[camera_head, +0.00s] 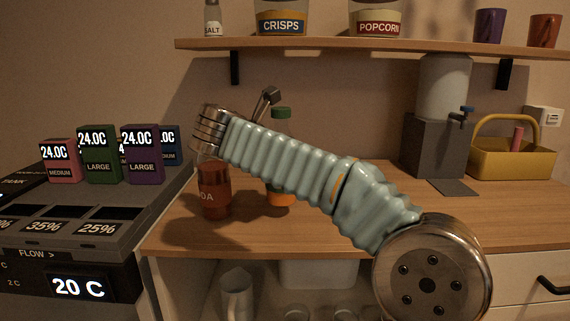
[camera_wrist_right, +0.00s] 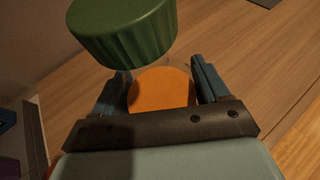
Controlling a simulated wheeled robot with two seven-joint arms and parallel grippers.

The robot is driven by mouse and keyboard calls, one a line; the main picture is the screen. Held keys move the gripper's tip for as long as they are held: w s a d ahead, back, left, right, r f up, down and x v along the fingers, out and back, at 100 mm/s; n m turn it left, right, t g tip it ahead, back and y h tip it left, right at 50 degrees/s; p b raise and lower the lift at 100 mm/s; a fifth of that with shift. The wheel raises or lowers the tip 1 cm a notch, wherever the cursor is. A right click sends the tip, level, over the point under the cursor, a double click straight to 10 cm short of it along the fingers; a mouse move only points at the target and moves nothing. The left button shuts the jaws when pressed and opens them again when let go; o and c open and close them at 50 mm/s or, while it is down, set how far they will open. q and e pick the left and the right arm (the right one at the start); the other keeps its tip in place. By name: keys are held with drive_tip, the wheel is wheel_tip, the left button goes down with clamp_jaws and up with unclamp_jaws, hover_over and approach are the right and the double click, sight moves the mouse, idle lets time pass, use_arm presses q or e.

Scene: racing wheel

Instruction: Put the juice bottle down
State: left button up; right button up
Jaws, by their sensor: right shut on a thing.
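The juice bottle (camera_head: 281,197), with orange juice and a green cap, is upright over the wooden counter (camera_head: 330,225), partly hidden behind my right arm. I cannot tell whether its base touches the wood. In the right wrist view its green cap (camera_wrist_right: 125,28) is close to the camera, with the orange juice (camera_wrist_right: 162,88) below. My right gripper (camera_wrist_right: 160,76) has a finger on each side of the bottle and is shut on it. In the head view my arm hides most of that grip. My left gripper is not in view.
A red soda bottle (camera_head: 214,190) stands just left of the juice bottle. A shelf (camera_head: 330,47) with crisps and popcorn jars hangs above. A grey dispenser (camera_head: 436,145) and a yellow basket (camera_head: 510,162) stand at the right. A dark machine (camera_head: 75,235) is at the left.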

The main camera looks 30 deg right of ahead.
wheel_tip(320, 180, down, 3)
drive_tip(key=shift+r, duration=0.1)
drive_tip(key=shift+f, duration=0.25)
drive_tip(key=o, duration=1.4)
drive_tip(key=shift+r, duration=0.1)
drive_tip(key=shift+r, duration=0.3)
drive_tip(key=b+v, duration=0.1)
drive_tip(key=v, duration=1.1)
drive_tip(key=shift+f, duration=0.2)
drive_tip(key=shift+s, duration=0.15)
